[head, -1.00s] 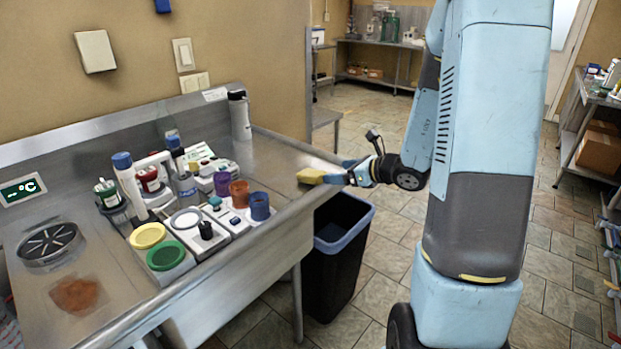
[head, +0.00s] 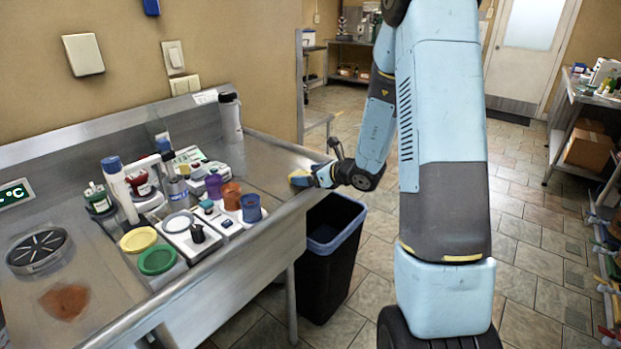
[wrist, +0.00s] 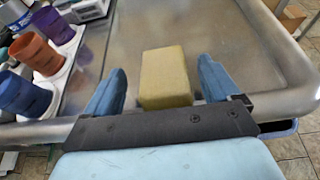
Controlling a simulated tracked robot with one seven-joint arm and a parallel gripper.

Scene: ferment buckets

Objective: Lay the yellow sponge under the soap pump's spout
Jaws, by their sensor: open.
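The yellow sponge (wrist: 166,78) lies on the steel counter near its front edge. In the head view only a small part of the sponge (head: 299,177) shows beside my fingers. My gripper (wrist: 162,68) is open, with its two blue fingers on either side of the sponge and a gap on both sides. In the head view my gripper (head: 312,177) is low at the counter's right end. A white bottle with a dark top (head: 231,118) stands at the back of the counter and may be the soap pump. Its spout is not clear.
The counter (head: 268,160) is bare between the sponge and the white bottle. Purple, orange and blue cups (head: 251,208), several bottles and small devices crowd its middle. A black bin (head: 330,260) stands on the floor below the counter's edge.

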